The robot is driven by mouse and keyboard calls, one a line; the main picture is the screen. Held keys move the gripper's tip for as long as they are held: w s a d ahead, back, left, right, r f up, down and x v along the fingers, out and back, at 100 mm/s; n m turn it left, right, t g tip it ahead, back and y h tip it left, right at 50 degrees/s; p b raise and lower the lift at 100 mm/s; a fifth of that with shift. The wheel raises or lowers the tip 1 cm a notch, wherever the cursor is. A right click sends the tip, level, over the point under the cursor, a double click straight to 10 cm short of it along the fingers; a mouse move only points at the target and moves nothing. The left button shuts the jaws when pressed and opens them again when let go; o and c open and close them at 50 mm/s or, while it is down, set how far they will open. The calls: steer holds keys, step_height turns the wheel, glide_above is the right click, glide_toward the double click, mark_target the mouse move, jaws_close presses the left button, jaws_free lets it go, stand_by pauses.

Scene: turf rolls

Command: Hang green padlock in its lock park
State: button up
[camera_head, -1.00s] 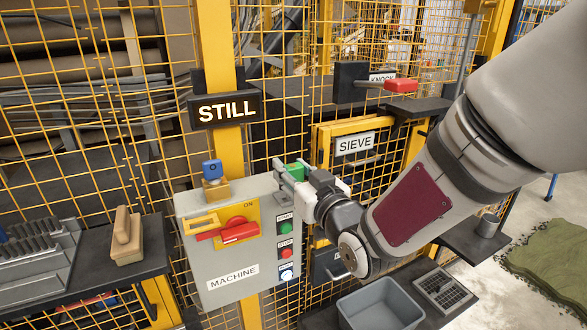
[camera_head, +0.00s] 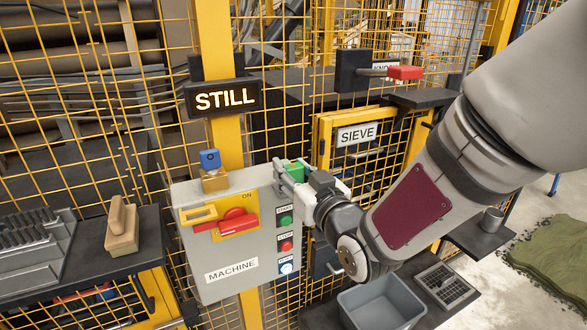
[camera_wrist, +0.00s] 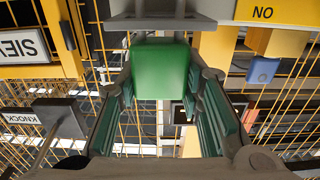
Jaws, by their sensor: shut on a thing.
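The green padlock (camera_head: 295,169) is a small green block held between the fingers of my gripper (camera_head: 288,174), just beyond the upper right corner of the grey MACHINE box (camera_head: 240,270). In the wrist view the green padlock (camera_wrist: 160,68) sits between the two fingers of my gripper (camera_wrist: 162,100); its shackle cannot be made out. A blue padlock (camera_head: 210,159) stands at a yellow bracket (camera_head: 214,182) above the box's top left. I cannot tell which fitting is the green padlock's lock park.
The box carries a red switch handle (camera_head: 237,221) and a column of buttons (camera_head: 285,245). A STILL sign (camera_head: 224,98), SIEVE door (camera_head: 357,134) and red-ended KNOCK lever (camera_head: 405,73) are around it. A grey bin (camera_head: 380,305) is below my arm. Yellow mesh stands behind.

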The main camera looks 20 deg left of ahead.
steer(key=shift+f, duration=0.4)
steer(key=o, duration=1.3)
steer(key=v, duration=0.7)
steer(key=shift+s+d, duration=0.15)
steer(key=shift+s, duration=0.05)
